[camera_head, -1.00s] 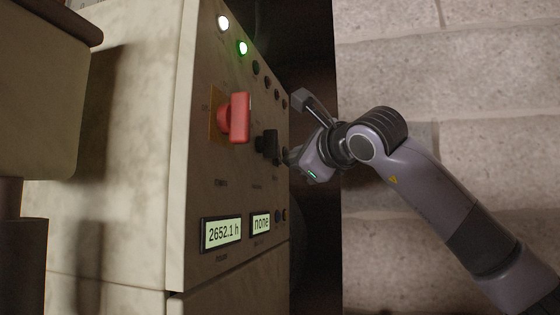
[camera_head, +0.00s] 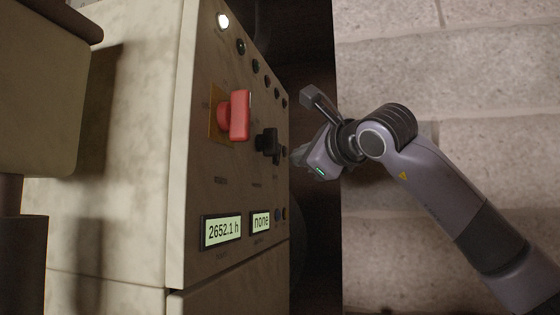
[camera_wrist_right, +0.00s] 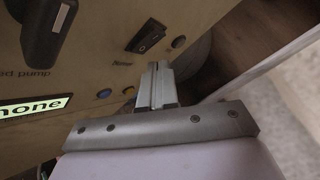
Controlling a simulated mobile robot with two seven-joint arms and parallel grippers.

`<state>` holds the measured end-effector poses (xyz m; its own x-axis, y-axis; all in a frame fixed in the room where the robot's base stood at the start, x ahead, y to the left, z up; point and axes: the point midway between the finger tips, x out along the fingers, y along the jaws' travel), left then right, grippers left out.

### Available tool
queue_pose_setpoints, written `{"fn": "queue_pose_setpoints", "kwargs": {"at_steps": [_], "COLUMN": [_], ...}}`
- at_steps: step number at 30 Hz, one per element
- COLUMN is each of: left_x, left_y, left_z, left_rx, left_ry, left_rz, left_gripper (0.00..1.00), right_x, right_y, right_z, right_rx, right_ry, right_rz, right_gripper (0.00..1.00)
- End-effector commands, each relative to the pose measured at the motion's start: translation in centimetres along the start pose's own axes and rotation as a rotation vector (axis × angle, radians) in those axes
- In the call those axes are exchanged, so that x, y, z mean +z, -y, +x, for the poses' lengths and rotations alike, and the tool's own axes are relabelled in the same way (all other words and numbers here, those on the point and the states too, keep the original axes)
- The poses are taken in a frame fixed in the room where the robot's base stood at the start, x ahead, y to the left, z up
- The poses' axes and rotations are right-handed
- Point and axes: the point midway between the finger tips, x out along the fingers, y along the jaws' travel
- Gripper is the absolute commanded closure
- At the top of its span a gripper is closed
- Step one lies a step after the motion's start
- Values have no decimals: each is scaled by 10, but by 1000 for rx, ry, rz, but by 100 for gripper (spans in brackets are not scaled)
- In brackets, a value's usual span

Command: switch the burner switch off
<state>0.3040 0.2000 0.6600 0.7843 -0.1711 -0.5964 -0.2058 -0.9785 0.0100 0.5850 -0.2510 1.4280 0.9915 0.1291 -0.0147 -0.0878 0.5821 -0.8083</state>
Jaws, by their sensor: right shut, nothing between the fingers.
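A small black rocker switch (camera_wrist_right: 147,37) sits on the panel in the right wrist view, with a small label by it that is too blurred to read surely. I take it for the burner switch. I cannot make it out in the head view. My right gripper (camera_wrist_right: 157,72) is shut and empty, its fingertips close below the switch in that view. I cannot tell if they touch the panel. In the head view the right gripper (camera_head: 297,157) is at the panel's right edge. My left gripper is not in view.
The panel (camera_head: 222,180) carries a red knob (camera_head: 239,116), a black knob (camera_head: 268,143), two lit displays and a row of lamps. The top lamp (camera_head: 223,21) is lit white; the others are dark. A stone wall (camera_head: 450,80) stands right, beyond a dark gap.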

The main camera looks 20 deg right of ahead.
Motion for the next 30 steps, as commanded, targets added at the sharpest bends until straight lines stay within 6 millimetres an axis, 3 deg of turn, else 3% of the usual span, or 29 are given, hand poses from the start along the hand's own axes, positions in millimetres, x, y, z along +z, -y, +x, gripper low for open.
{"fn": "queue_pose_setpoints", "kwargs": {"at_steps": [8,24,30], "left_x": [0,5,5], "left_y": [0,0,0], "left_z": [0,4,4], "left_rx": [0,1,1], "left_ry": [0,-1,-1], "left_rz": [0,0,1], "left_gripper": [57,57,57], "right_x": [-1,-24,-25], "right_y": [1,25,26], "right_z": [-1,-34,-35], "right_rx": [-1,-2,0], "right_ry": [0,1,1], "right_rz": [0,0,-1], "right_gripper": [100,100,100]}}
